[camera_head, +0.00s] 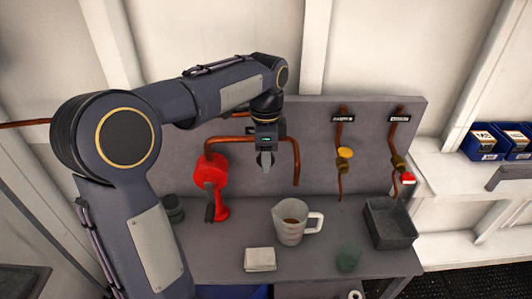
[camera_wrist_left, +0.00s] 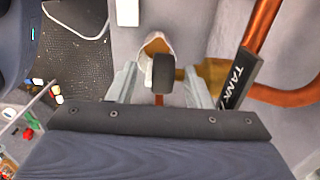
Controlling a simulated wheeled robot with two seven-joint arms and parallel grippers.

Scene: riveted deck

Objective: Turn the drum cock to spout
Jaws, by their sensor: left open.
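My left gripper (camera_head: 266,160) hangs in front of the copper pipework on the grey back panel, hiding most of the cock there. In the left wrist view my left gripper (camera_wrist_left: 160,88) is open. A black lever end (camera_wrist_left: 163,73) stands between its fingers, with a gap on each side. A brass body (camera_wrist_left: 208,75) shows behind the right finger, beside a black label reading "TANK" (camera_wrist_left: 238,78). A copper spout pipe (camera_head: 297,165) bends down right of the gripper, above a translucent jug (camera_head: 290,222) holding something brown. My right gripper is not in view.
A red pump-like body (camera_head: 212,180) stands left of the gripper. Two other copper pipes carry a yellow knob (camera_head: 345,153) and a red knob (camera_head: 407,178). A dark tray (camera_head: 390,224), a green object (camera_head: 348,257) and a pale folded cloth (camera_head: 260,259) rest on the bench.

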